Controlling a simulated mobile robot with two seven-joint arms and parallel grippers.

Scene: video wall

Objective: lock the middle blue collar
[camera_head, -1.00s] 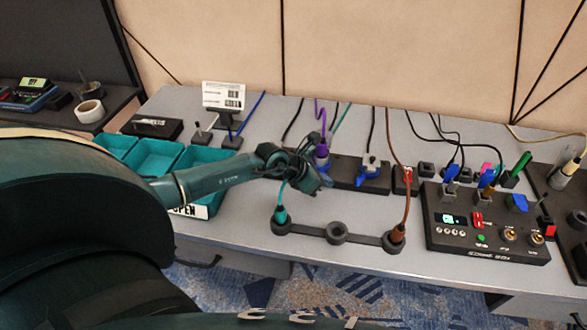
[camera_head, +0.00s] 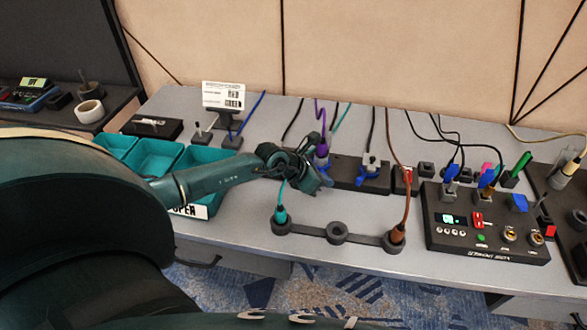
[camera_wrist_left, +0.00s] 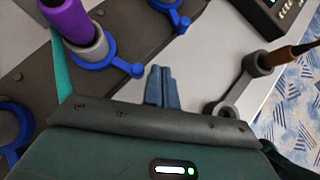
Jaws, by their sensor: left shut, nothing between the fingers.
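The blue collar around the purple plug's grey base shows in the left wrist view (camera_wrist_left: 110,66), its tab pointing right. The purple plug (camera_wrist_left: 66,20) stands upright in it, and shows in the head view (camera_head: 321,152). My left gripper (camera_head: 324,181) is shut and empty over the near side of the dark strip (camera_head: 347,168). In the left wrist view its fingertips (camera_wrist_left: 160,85) are close to the tab's end, with a small gap visible. A second blue collar (camera_head: 367,178) is to the right; a third blue ring (camera_wrist_left: 14,118) is partly cut off at left. My right gripper is out of view.
A dark three-socket bar (camera_head: 365,238) holds a teal plug (camera_head: 281,214) and a brown plug (camera_head: 397,234); its middle socket is empty. A black control box (camera_head: 485,235) stands at right. Teal bins (camera_head: 155,157) are at left. Cables hang behind the strip.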

